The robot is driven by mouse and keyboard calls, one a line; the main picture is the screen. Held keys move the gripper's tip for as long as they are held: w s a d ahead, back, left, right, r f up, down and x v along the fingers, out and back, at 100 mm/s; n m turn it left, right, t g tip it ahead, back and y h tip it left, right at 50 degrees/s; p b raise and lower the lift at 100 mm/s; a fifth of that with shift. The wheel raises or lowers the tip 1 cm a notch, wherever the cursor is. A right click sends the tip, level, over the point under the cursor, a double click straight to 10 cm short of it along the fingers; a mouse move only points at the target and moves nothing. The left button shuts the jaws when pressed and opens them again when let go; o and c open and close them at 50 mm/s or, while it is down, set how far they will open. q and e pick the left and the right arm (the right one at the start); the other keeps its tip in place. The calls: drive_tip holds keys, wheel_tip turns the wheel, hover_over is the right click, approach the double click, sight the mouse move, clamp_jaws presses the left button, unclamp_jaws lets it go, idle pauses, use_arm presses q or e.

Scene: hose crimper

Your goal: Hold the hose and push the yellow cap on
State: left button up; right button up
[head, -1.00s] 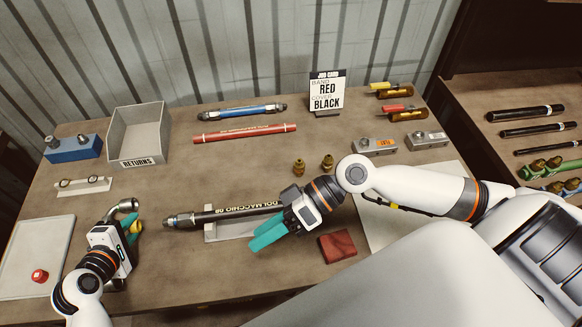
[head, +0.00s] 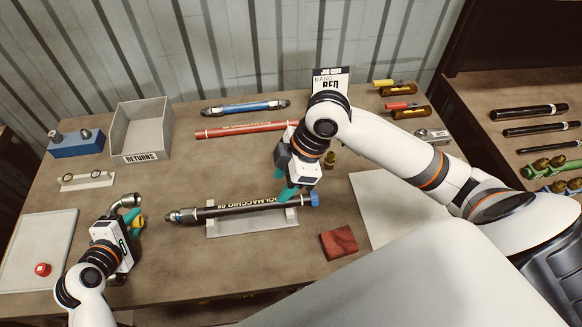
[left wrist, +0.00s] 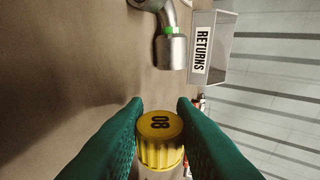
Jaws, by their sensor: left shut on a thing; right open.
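The black hose (head: 235,209) lies across the grey cradle (head: 255,231), metal fitting at its left end and blue cap (head: 314,199) at its right end. My left gripper (head: 136,228) is shut on the yellow cap (left wrist: 160,138), marked 08, which sits between the teal fingers in the left wrist view. The cap is left of the hose's left end, apart from it. My right gripper (head: 287,192) is open, fingers pointing down at the right part of the hose. I cannot tell whether they touch it.
A curved metal pipe (left wrist: 170,38) with a green ring stands just beyond the yellow cap. The returns bin (head: 141,130), a red hose (head: 240,130) and a blue hose (head: 245,108) lie behind. A red cloth block (head: 338,242) sits front right.

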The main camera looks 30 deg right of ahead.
sight(271, 202)
drive_tip(key=x, duration=0.7)
drive_tip(key=shift+c, duration=0.6)
clamp_jaws()
